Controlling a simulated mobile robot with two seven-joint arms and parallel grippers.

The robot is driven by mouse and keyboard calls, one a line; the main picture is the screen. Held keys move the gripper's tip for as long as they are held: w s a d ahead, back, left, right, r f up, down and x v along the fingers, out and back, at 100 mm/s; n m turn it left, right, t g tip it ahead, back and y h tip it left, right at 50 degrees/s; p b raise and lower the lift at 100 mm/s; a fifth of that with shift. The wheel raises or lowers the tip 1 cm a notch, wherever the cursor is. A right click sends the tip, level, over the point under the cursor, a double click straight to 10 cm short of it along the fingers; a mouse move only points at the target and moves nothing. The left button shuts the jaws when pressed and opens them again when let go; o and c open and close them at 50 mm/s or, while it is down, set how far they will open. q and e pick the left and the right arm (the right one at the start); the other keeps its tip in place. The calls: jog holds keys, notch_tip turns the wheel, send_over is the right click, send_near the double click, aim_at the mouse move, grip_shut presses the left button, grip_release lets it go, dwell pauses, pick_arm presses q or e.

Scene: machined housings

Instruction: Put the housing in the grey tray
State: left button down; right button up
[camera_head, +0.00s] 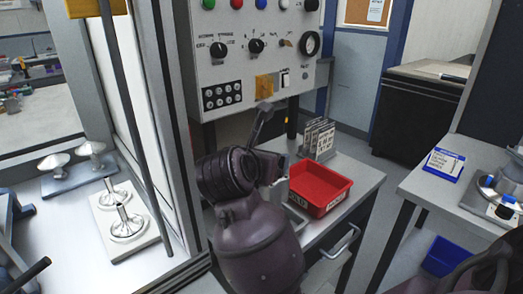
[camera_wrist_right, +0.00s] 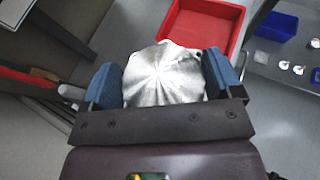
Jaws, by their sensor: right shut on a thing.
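The housing (camera_wrist_right: 163,78) is a shiny, round, silvery metal part in the right wrist view. My right gripper (camera_wrist_right: 162,80) is shut on it, with a blue finger pad against each side. The housing's far side is hidden. In the head view a dark purple arm of mine stands in front of the bench and hides what is behind it; I cannot make out the housing or any fingertips there. A pale grey box edge (camera_head: 296,214), perhaps the grey tray, shows beside the red tray, mostly covered by that arm.
A red tray (camera_head: 335,201) sits on the bench and also shows beyond the housing in the right wrist view (camera_wrist_right: 232,20). Upright cards (camera_head: 319,138) stand behind it. A control panel (camera_head: 215,80) rises at the back. A blue bin (camera_head: 441,256) is at the right.

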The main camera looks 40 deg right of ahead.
notch_tip(320, 180, down, 4)
jog(key=shift+r+b, duration=0.15)
jog(key=shift+b, duration=0.25)
pick_arm(q)
jog(key=shift+f, duration=0.25)
jog(key=shift+w+d+f, duration=0.1)
pick_arm(e)
jog(key=shift+f, duration=0.25)
